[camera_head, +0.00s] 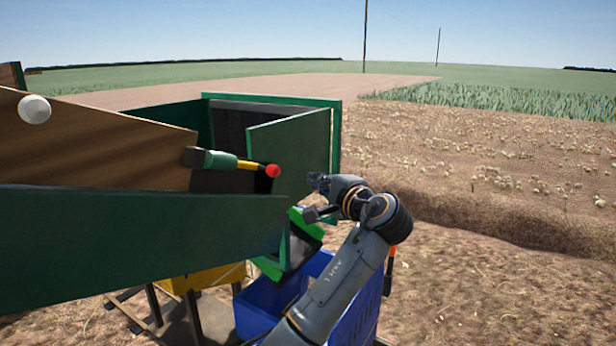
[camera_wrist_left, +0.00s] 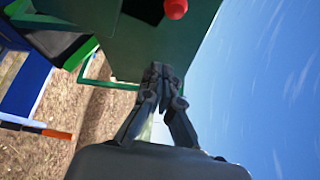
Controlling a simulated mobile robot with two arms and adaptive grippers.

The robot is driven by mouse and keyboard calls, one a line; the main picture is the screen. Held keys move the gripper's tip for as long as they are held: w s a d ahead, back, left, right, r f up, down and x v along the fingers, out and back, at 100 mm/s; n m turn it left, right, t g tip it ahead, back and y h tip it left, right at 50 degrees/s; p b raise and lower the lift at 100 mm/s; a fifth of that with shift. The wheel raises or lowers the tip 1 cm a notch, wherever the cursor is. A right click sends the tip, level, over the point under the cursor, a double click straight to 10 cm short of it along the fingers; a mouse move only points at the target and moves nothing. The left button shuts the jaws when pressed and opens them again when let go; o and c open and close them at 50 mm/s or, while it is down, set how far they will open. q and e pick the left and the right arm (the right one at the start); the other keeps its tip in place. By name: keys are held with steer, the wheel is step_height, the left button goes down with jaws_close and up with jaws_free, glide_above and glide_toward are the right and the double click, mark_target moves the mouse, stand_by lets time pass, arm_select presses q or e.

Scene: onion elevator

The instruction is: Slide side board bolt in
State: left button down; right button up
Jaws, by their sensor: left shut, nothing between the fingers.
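The side board bolt (camera_head: 240,165) has a dark green sleeve, a yellow rod and a red ball end. It sticks out to the right from the end of the brown side board (camera_head: 90,140). The red ball also shows at the top edge of the left wrist view (camera_wrist_left: 175,8). My left gripper (camera_head: 318,182) is shut and empty, to the right of the red ball and apart from it. In the left wrist view its fingers (camera_wrist_left: 158,75) are together in front of a green panel (camera_wrist_left: 160,40). My right gripper is not in view.
An upright green panel (camera_head: 295,155) stands behind the bolt and my gripper. A long green wall (camera_head: 130,240) runs below the side board. A blue crate (camera_head: 262,305) and a bright green frame (camera_head: 305,224) are beneath. Open field lies to the right.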

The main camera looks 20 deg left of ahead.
mark_target(267, 169)
arm_select(q)
steer(key=w+a+p, duration=0.1)
steer(key=a+p, duration=0.4)
steer(key=a, duration=0.3)
steer(key=shift+w, duration=0.2)
steer(key=shift+r, duration=0.15)
